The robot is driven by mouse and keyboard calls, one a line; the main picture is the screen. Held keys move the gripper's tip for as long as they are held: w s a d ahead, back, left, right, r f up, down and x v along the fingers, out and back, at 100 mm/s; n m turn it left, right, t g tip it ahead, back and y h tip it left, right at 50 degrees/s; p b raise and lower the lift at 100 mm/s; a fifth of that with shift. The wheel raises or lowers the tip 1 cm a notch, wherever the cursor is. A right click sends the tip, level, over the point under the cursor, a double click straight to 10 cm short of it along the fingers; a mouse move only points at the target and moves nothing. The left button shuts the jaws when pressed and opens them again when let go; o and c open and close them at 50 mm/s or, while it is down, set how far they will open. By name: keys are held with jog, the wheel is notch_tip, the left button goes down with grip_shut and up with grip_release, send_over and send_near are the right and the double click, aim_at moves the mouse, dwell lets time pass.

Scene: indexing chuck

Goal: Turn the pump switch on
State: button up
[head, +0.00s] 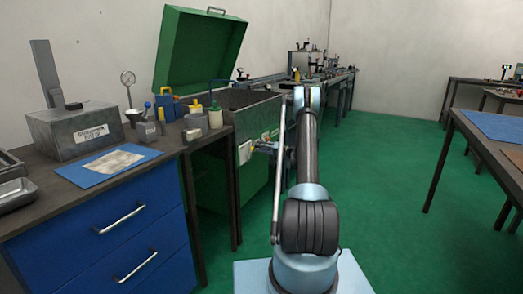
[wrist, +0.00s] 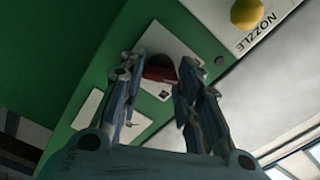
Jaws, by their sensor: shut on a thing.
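The pump switch, a red and dark knob (wrist: 160,68) on a pale square plate (wrist: 165,40), sits on the front of the green washer cabinet (head: 257,195). My gripper (wrist: 162,72) has one finger on each side of the knob and is shut on it. In the head view my gripper (head: 259,147) reaches left to the cabinet's front, beside a pale plate (head: 244,152). The knob itself is hard to make out there, and its exact turn angle is unclear in the wrist view.
A yellow round part (wrist: 247,13) sits by a NOZZLE label (wrist: 256,36) near the switch. The green lid (head: 200,50) stands open above the cabinet. A workbench with blue drawers (head: 100,240) is at left. Green floor (head: 385,170) is clear to the right.

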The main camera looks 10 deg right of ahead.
jog(key=m, duration=0.5)
jog(key=shift+d+f+m, duration=0.1)
jog(key=shift+m, duration=0.3)
jog(key=shift+o, duration=0.2)
jog(key=m, duration=0.5)
jog(key=shift+m, duration=0.3)
jog(key=o, duration=1)
jog(key=shift+f, duration=0.15)
jog(key=shift+o, duration=0.2)
jog(key=v, duration=1.2)
